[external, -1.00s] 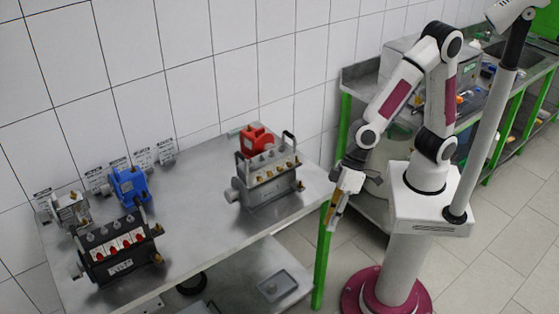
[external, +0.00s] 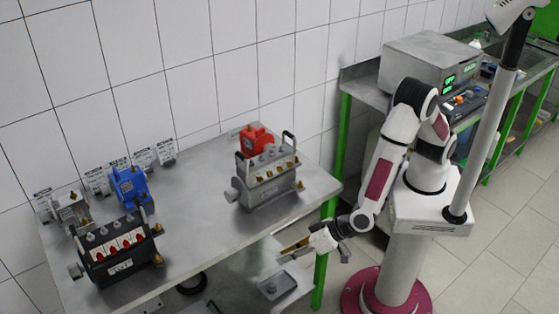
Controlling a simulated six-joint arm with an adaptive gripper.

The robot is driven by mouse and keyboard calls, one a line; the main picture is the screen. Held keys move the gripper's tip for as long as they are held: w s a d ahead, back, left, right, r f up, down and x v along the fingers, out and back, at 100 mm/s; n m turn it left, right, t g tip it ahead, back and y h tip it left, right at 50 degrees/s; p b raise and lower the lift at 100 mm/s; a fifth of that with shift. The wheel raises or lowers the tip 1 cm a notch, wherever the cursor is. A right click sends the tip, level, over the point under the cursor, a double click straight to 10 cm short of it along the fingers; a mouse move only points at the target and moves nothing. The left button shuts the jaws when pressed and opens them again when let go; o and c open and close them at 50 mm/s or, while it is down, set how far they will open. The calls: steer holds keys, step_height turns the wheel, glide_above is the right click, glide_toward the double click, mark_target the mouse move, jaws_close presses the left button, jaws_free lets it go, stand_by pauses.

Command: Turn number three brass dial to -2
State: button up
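Number marks and the dial settings are too small to read, so I cannot tell which dial is number three. My gripper (external: 281,257) is at the table's front right edge, below and to the right of the block, pointing left. It touches no dial. Its two fingers look apart with nothing between them.
A red pump part (external: 256,140) sits behind the grey block. A black block with red-and-white faces (external: 118,247) and a blue pump (external: 130,186) stand at the left. The middle of the steel table (external: 195,215) is clear. A green table leg (external: 321,265) is near my gripper.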

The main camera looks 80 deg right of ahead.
steer(key=w+d+m+t+h, duration=0.1)
steer(key=d+m+t+h, duration=0.1)
steer(key=d+h, duration=0.15)
steer(key=m+h, duration=0.5)
steer(key=h, duration=0.5)
glide_toward(281, 171)
steer(key=shift+d+f+t, duration=0.2)
steer(key=shift+f+t, duration=0.1)
steer(key=shift+w+d, duration=0.1)
steer(key=shift+w, duration=0.05)
steer(key=shift+x, duration=3.7)
jaws_close()
